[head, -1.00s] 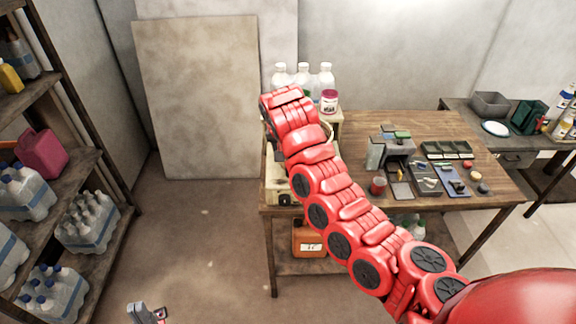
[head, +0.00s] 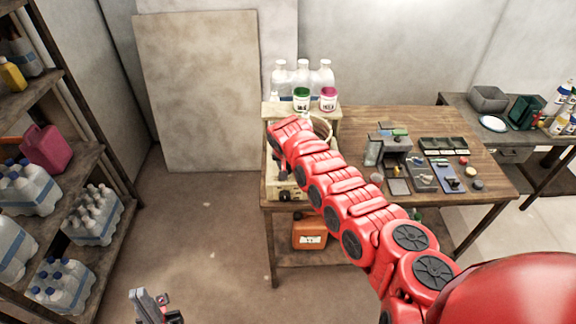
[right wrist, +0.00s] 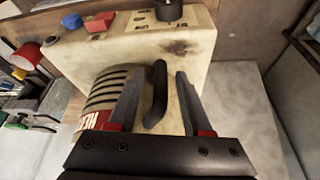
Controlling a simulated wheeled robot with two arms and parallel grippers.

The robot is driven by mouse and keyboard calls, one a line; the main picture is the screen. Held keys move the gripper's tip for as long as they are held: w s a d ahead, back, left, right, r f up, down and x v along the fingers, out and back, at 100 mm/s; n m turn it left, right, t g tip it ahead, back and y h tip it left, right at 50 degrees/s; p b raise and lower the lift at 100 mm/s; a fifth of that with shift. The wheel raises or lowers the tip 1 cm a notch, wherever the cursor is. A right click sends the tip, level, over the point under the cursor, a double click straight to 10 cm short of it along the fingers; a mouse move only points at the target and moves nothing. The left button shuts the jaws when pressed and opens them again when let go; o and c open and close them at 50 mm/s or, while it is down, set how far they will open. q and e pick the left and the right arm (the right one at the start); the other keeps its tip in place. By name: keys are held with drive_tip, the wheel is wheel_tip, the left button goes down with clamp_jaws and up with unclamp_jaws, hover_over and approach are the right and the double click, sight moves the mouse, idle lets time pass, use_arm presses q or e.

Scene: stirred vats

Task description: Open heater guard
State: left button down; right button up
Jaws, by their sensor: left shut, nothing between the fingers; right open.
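A cream heater box (head: 292,190) stands at the table's left end, mostly behind my right arm in the head view. In the right wrist view its worn cream body (right wrist: 195,65) fills the middle. The ribbed guard (right wrist: 100,92) with a red lettered label sits against it, next to a black handle (right wrist: 157,98). My right gripper (right wrist: 160,74) is open, one finger on each side of the handle in this view; contact cannot be told. In the head view the right fingers are hidden. My left gripper (head: 152,306) is shut and empty over the floor at bottom left.
Small parts and trays (head: 440,145) fill the table's right. A shelf of bottles (head: 85,205) stands left. The floor between is clear.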

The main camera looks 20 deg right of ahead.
clamp_jaws()
drive_tip(key=shift+w, duration=0.1)
idle(1.2)
